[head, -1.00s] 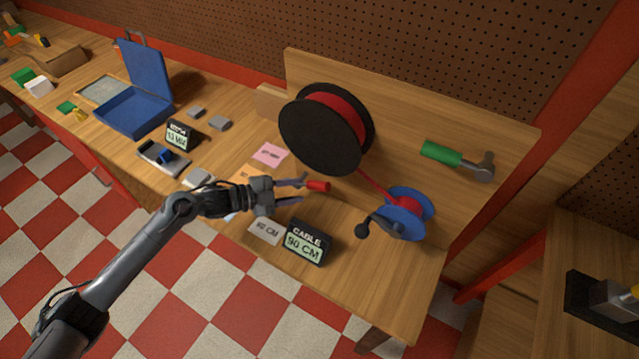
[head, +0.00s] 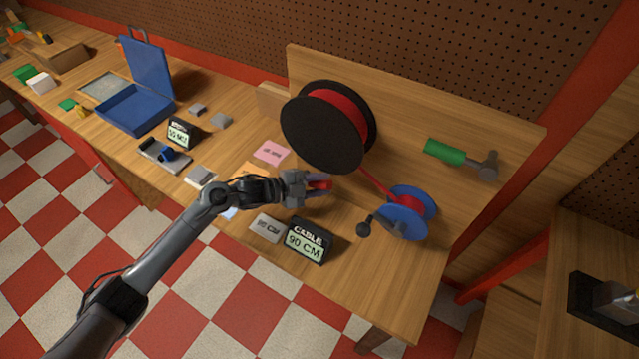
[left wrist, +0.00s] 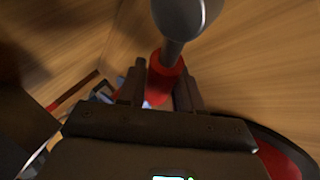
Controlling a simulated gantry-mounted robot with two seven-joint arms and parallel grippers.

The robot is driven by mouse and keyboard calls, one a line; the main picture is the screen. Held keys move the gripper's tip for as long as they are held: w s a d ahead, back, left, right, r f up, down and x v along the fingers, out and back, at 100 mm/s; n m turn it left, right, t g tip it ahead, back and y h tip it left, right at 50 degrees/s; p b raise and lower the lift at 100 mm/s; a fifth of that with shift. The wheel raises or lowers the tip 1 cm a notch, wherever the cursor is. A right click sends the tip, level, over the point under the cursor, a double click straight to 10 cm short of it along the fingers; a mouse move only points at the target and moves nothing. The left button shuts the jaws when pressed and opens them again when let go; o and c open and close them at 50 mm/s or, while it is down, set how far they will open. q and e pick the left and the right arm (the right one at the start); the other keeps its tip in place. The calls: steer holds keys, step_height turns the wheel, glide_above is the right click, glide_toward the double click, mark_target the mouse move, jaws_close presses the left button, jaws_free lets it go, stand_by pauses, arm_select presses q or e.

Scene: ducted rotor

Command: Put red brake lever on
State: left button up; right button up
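The red brake lever (head: 321,185) has a red cylindrical grip and stands out near the foot of the wooden backboard, below the large black spool. In the left wrist view its red end (left wrist: 165,76) lies between the two fingers, with a grey rounded shaft (left wrist: 188,18) in front of it. My left gripper (head: 322,190) is around the red grip with its fingers apart, one on each side; the wrist view (left wrist: 160,88) shows no clear squeeze. The lever's far part is hidden. My right gripper is not in view.
The large black spool (head: 322,130) with red cable stands close behind the gripper. A blue reel (head: 408,225) with a dark crank is to the right. A green-handled lever (head: 445,152) is on the backboard. A "CABLE 90 CM" display (head: 307,241) stands in front.

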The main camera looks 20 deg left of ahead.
arm_select(q)
jaws_close()
steer(key=shift+a+r, duration=0.1)
steer(key=shift+w+a+r+n+t+h, duration=0.1)
steer(key=shift+a+r+n+t+h, duration=0.1)
steer(key=shift+a+r+n+h, duration=0.25)
steer(key=shift+w+a+r+n+t+h, duration=0.1)
steer(key=shift+a+r+n+t+h, duration=0.15)
steer(key=shift+n+h, duration=0.4)
steer(key=shift+w+a+r+n+t+h+b, duration=0.1)
steer(key=shift+a+r+n+t+h+b, duration=0.6)
steer(key=shift+n, duration=0.5)
steer(key=shift+o, duration=1.4)
jaws_free()
steer(key=shift+a, duration=0.1)
